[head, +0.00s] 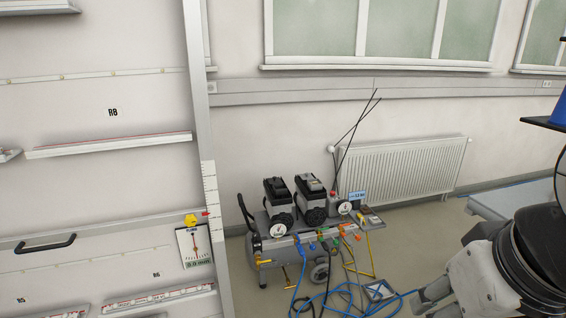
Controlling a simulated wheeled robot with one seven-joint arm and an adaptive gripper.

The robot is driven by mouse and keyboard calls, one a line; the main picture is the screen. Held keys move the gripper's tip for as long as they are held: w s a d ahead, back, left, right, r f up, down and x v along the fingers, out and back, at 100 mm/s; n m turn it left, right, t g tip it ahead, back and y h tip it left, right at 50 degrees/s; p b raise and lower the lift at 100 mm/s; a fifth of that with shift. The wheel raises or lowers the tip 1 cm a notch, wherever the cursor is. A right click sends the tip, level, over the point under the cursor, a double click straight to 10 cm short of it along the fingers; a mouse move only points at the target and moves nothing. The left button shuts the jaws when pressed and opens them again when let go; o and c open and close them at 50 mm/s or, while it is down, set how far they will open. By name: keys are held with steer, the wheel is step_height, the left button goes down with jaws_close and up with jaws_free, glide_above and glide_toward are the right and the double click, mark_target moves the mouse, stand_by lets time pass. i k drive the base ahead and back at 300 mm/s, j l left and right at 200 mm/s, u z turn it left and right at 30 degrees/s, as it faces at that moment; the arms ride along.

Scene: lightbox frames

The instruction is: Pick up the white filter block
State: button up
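I cannot pick out a white filter block with certainty in the head view. A compressor (284,251) with two dark-topped motors stands on the floor in the middle, with gauges, coloured fittings and hoses. A small pale flat thing (380,290) lies on the floor at its right, too small to identify. Part of my arm (482,280), pale grey with black bands, fills the lower right corner.
A white panel rack (90,110) with narrow ledges stands at the left, with a dial gauge card (195,246) on its edge. A radiator (400,175) hangs on the back wall under windows.

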mark_target(375, 221)
steer(key=i, duration=1.1)
